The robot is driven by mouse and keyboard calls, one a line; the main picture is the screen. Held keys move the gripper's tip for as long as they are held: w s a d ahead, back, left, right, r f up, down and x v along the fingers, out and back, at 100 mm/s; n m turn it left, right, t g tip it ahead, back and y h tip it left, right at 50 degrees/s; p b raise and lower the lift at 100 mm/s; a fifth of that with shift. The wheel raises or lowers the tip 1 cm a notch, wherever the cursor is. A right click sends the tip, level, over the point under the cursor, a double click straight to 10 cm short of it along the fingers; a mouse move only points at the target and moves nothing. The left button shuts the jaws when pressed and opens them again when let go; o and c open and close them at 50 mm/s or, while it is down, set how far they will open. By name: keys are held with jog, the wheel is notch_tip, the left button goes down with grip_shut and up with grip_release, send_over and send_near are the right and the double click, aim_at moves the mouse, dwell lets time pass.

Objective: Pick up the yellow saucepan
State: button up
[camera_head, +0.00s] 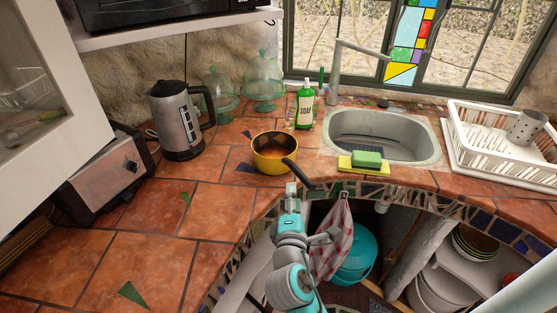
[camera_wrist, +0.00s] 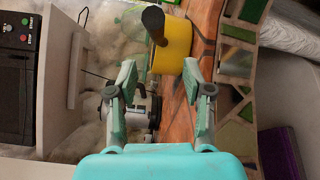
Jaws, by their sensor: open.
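The yellow saucepan (camera_head: 268,163) stands upright on the terracotta-tiled counter, left of the sink. Its dark handle points toward the front right, over the counter's edge. My gripper (camera_head: 291,189) is at the front edge, just in front of the pan and close to the handle. In the wrist view, which is turned sideways, my gripper (camera_wrist: 158,72) has its two fingers spread with nothing between them. The saucepan (camera_wrist: 173,48) shows beyond the fingertips, with its dark handle end toward the camera. I cannot tell the exact gap between fingers and handle.
A kettle (camera_head: 180,122) and a toaster (camera_head: 104,172) stand to the left. A green soap bottle (camera_head: 305,106) is behind the pan. A sponge (camera_head: 367,158) lies on a yellow tray before the sink (camera_head: 376,133). A cloth (camera_head: 333,240) hangs below. The left front counter is mostly clear.

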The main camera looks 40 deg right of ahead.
aim_at(296, 167)
jog(key=x, duration=1)
jog(key=shift+w+d+r, duration=0.15)
jog(key=shift+d+r, duration=0.05)
jog(key=shift+d, duration=0.15)
grip_shut()
jog(key=shift+r, duration=0.1)
